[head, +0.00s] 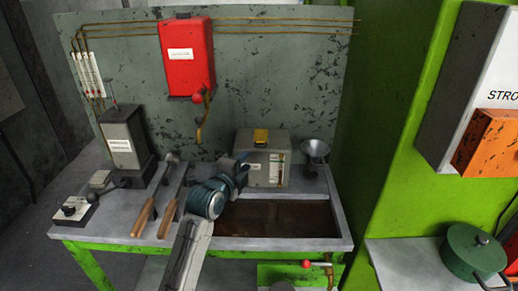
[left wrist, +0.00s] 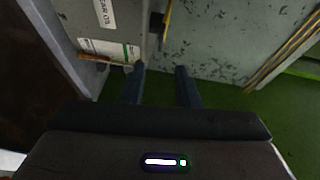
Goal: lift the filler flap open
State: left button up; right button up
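The filler flap (head: 261,136) is a small yellow piece on top of the grey oil box (head: 268,165), which stands on the bench behind the dark basin. The flap looks closed, lying low on the box top. In the left wrist view the flap shows edge-on as a thin yellow strip (left wrist: 167,18) beside the box (left wrist: 75,14). My left gripper (head: 241,162) is at the box's left side, near its top edge. Its two fingers (left wrist: 160,76) are apart with nothing between them; whether one touches the box I cannot tell. My right gripper is not in view.
A red box (head: 186,56) with a lever hangs on the speckled back panel (head: 280,75). A metal funnel (head: 316,152) stands right of the oil box. Wooden-handled tools (head: 144,218) lie left of my arm. The basin (head: 275,219) lies in front.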

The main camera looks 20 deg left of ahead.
pick_arm(q)
jog(key=p, duration=0.3)
send_near(261, 138)
jog(key=w+d+f, duration=0.1)
jog(key=w+d, duration=0.1)
jog(key=shift+w+d+f, duration=0.1)
jog(key=shift+w+f, duration=0.15)
jog(key=shift+w, duration=0.6)
grip_shut()
